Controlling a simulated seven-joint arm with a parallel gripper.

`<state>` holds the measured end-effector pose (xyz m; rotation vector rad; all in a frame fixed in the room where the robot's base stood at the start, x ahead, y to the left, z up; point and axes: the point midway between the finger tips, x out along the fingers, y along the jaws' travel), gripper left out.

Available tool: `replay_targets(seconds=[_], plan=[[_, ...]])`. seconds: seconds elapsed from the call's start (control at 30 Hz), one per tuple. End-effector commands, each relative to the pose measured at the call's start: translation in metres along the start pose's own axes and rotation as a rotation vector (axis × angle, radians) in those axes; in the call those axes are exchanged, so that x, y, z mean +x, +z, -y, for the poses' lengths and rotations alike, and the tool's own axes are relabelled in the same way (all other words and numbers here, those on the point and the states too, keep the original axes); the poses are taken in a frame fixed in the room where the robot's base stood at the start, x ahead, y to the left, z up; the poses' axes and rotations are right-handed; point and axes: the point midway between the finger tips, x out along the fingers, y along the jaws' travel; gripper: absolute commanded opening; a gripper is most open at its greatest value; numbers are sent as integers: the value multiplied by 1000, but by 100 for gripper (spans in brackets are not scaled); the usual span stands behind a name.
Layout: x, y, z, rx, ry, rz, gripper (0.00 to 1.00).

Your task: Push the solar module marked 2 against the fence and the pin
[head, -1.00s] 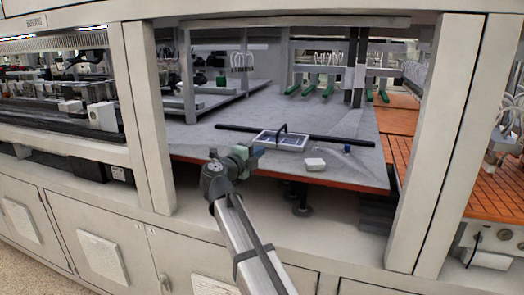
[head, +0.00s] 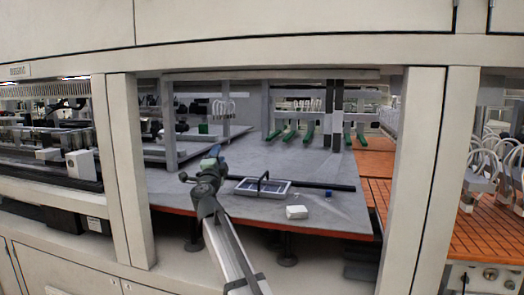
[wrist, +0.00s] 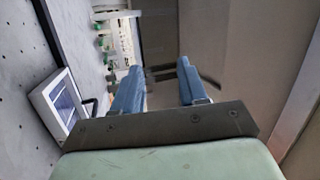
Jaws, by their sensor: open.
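The solar module (head: 248,186) is a white-framed plate with dark blue panels and a dark arched handle. It lies flat on the grey table; its mark is not readable. A long dark bar, seemingly the fence (head: 335,186), runs behind it. I cannot tell whether they touch. A small blue piece (head: 327,194) stands to the right; I cannot tell if it is the pin. My gripper (head: 214,152) is left of the module, raised and apart from it. In the wrist view its blue fingers (wrist: 160,82) are spread and empty, with the module (wrist: 60,100) to their left.
Pale frame posts (head: 415,165) bound the opening. Green-footed stands (head: 308,133) are at the back. Orange slatted surfaces (head: 378,195) lie to the right.

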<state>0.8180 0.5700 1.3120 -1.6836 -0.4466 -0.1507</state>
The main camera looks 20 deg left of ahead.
Motion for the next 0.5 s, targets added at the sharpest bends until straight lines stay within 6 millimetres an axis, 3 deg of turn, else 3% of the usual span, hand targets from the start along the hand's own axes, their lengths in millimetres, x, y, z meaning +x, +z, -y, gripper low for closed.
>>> replay_targets(seconds=[0.03, 0.2, 0.5], plan=[[14, 9, 8, -18, -27, 47, 42], [41, 37, 29, -89, -97, 227, 42], [75, 79, 39, -246, -124, 547, 42]])
